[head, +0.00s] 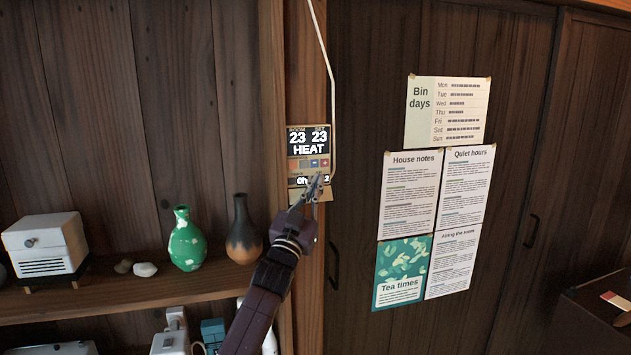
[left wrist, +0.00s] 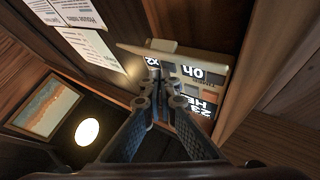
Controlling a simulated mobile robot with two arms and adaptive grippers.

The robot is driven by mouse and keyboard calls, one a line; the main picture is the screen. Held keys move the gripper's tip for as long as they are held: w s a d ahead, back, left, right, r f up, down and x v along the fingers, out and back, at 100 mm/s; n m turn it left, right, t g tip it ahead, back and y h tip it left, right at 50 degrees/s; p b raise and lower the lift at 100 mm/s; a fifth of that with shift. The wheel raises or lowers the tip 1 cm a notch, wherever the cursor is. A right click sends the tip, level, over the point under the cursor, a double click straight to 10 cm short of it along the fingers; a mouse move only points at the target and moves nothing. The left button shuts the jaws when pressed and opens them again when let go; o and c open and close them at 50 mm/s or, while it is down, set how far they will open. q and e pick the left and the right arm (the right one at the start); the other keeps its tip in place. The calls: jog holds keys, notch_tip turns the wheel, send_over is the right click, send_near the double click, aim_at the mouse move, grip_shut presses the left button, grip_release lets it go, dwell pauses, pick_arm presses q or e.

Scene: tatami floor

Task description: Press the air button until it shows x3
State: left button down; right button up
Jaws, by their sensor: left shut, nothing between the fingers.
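The wall control panel (head: 308,140) hangs on the wooden post. Its upper display reads 23, 23 and HEAT. A small lower display (head: 302,182) starts with "0h" and seems to end in a 2, partly covered by my gripper. The panel also shows upside down in the left wrist view (left wrist: 205,75), with "0h" and what looks like "x2". My left gripper (head: 314,186) is shut and empty, its fingertips in front of the panel's lower part; it also shows in the left wrist view (left wrist: 160,80). The air button is not clearly seen. I cannot tell whether the tips touch.
A white cable (head: 323,50) runs down beside the panel. A shelf (head: 130,290) at left holds a green vase (head: 187,240), a dark vase (head: 243,235) and a white box-shaped device (head: 45,245). Paper notices (head: 410,190) hang on the dark doors at right.

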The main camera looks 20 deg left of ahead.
pick_arm(q)
jog(key=shift+w+a, duration=0.15)
jog(key=shift+w, duration=0.05)
dwell(0.5)
jog(key=shift+s, duration=0.1)
jog(key=shift+s+d+p, duration=0.3)
jog(key=shift+s+d, duration=0.15)
jog(key=shift+s, duration=0.1)
jog(key=s+d+p, duration=0.1)
jog(key=s, duration=0.1)
jog(key=s+d+p, duration=0.1)
jog(key=s, duration=0.1)
jog(key=shift+d, duration=0.4)
dwell(1.1)
